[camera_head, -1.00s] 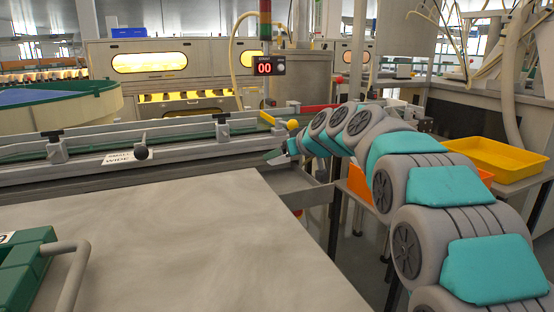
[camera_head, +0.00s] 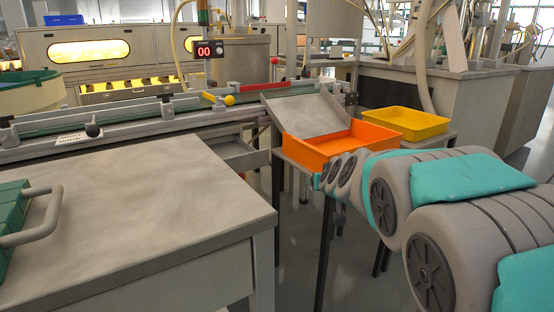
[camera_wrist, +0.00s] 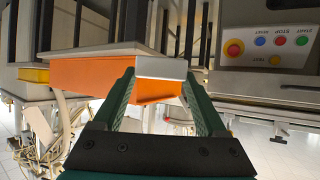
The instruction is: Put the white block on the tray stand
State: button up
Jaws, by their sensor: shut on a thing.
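In the wrist view my gripper (camera_wrist: 160,82) is shut on a pale grey-white block (camera_wrist: 161,68), held between the fingertips. The orange tray (camera_wrist: 90,73) lies just beyond the block in that view. In the head view the orange tray (camera_head: 345,146) sits on a dark-legged stand at the end of the conveyor. A yellow tray (camera_head: 405,124) stands behind it to the right on a stand (camera_head: 440,137). My arm reaches toward the front of the orange tray; the gripper and block are hidden there behind my arm.
A grey sloped plate (camera_head: 303,114) leads into the orange tray from the conveyor (camera_head: 130,123). A grey table (camera_head: 140,205) with a green handled case (camera_head: 12,235) fills the left front. A button panel (camera_wrist: 265,42) shows at right in the wrist view.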

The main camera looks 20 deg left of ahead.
jog(key=d+f+m+h, duration=0.2)
jog(key=d, duration=0.6)
jog(key=d+f+m+h, duration=0.2)
jog(key=d+m+h, duration=0.1)
jog(key=d, duration=0.6)
jog(key=d+f+m+h, duration=0.2)
jog(key=d, duration=0.7)
jog(key=shift+w+f+h, duration=0.1)
jog(key=shift+f+h, duration=0.15)
jog(key=shift+h, duration=0.15)
jog(key=shift+s+d+f+m, duration=0.2)
jog(key=shift+d+f+m, duration=0.2)
jog(key=shift+d, duration=0.1)
